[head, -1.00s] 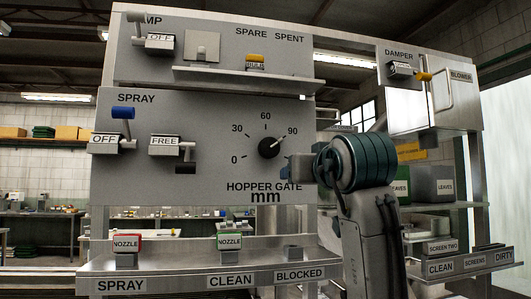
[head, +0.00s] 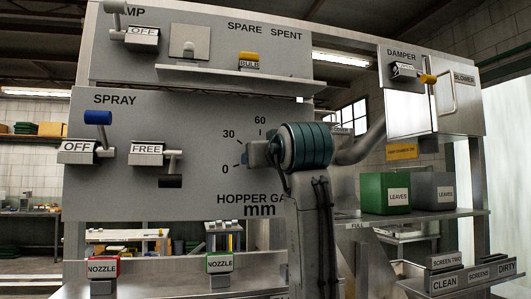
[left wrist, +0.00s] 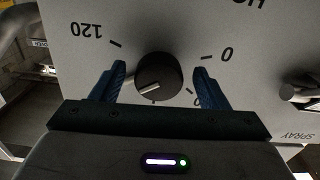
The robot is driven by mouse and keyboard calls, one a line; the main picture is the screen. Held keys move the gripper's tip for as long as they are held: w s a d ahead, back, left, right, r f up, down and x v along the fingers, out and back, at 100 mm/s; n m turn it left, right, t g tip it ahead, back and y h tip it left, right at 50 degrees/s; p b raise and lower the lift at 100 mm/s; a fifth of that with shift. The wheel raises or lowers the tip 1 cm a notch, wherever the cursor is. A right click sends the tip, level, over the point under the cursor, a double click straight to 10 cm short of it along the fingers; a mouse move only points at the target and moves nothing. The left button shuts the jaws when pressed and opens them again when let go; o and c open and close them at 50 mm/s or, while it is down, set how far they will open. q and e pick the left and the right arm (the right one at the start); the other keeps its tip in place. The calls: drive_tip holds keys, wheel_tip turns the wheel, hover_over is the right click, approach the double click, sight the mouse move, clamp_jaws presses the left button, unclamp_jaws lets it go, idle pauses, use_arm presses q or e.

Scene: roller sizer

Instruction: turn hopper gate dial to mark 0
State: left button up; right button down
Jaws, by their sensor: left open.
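The hopper gate dial (left wrist: 158,72) is a round black knob with a pale pointer bar, seen upside down in the left wrist view. The bar points to the lower left, away from the 0 mark at the right; the mark it points at is hidden. My left gripper (left wrist: 160,68) is open, with one blue finger on each side of the knob and gaps showing between. In the head view my left gripper (head: 258,154) covers the dial; the marks 0, 30 and 60 show around it. My right gripper is not in view.
A shelf (head: 235,84) juts out above. A green bin (head: 386,194) stands at the right.

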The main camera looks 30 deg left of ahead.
use_arm(q)
drive_tip(key=shift+w+a, duration=0.1)
drive_tip(key=shift+w, duration=0.05)
drive_tip(key=shift+c, duration=1.1)
drive_tip(key=c, duration=0.7)
drive_tip(key=shift+c, duration=0.3)
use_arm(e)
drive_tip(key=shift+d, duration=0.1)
